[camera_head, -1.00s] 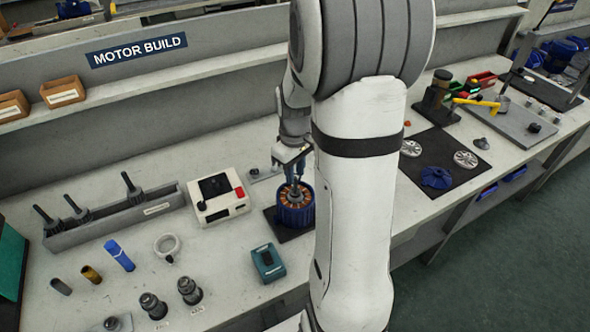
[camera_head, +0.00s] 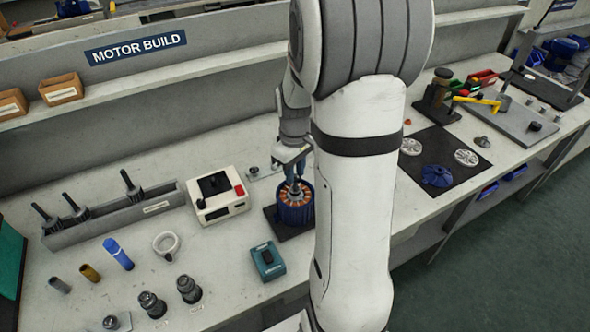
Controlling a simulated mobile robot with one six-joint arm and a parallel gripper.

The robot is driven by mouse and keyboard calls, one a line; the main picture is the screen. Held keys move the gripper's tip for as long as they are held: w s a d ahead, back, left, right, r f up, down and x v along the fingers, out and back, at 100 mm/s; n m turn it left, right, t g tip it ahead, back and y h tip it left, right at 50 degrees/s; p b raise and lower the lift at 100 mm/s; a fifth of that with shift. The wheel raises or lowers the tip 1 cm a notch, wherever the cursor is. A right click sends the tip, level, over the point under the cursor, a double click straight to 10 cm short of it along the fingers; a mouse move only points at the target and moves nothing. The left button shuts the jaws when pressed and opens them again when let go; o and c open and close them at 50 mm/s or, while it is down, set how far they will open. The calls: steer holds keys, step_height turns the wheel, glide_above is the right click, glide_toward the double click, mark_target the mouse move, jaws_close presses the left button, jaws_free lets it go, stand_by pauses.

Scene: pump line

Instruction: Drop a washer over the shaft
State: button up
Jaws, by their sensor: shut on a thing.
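A blue motor stator (camera_head: 295,213) with copper windings stands on a dark base plate, left of my arm. A shaft stands up in its middle, mostly covered by my fingers. My gripper (camera_head: 294,182) points straight down over the stator's centre, its fingertips at or just above the top of the shaft. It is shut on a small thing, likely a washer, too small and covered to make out. I cannot tell whether that thing is around the shaft or above it.
A white box with a red button (camera_head: 219,198) and a teal device (camera_head: 267,261) stand near the stator. A grey rack (camera_head: 114,215) with upright shafts is at left. A black mat (camera_head: 449,184) with motor parts lies right of my arm.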

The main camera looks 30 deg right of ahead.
steer(key=shift+f+b, duration=0.5)
steer(key=shift+f, duration=0.2)
steer(key=shift+f, duration=0.1)
steer(key=o, duration=1.1)
steer(key=shift+r+p, duration=1.85)
steer(key=shift+r, duration=0.75)
